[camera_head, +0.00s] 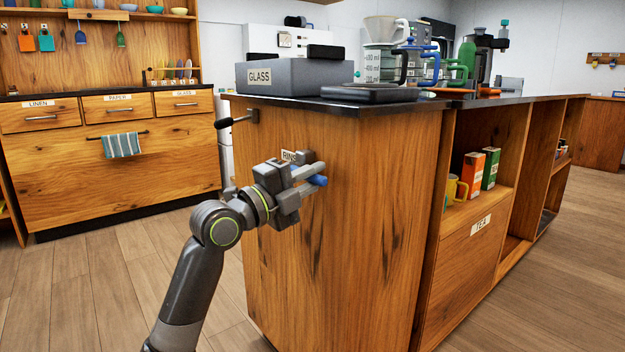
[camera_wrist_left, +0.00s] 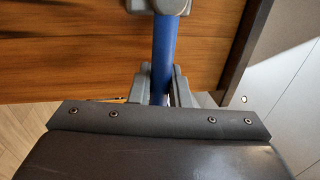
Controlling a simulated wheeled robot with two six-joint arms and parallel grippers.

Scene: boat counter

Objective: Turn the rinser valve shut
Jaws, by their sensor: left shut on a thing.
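The rinser valve is on the wooden end panel of the counter, under a partly covered label reading "RINS" (camera_head: 289,156). Its blue handle (camera_head: 319,181) shows beside my gripper's fingers. My left gripper (camera_head: 311,176) is shut on this handle, in front of the panel. In the left wrist view the blue handle (camera_wrist_left: 164,45) runs from a grey valve body (camera_wrist_left: 172,5) at the top down between my left gripper's fingers (camera_wrist_left: 160,88). The handle's lower end is hidden behind the gripper body. My right gripper is in neither view.
A black-handled lever (camera_head: 236,120) sticks out near the panel's upper left edge. A grey box labelled "GLASS" (camera_head: 290,77) and a dark flat tray (camera_head: 370,93) stand on the counter above. Open shelves (camera_head: 478,205) lie to the right. The floor at left is clear.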

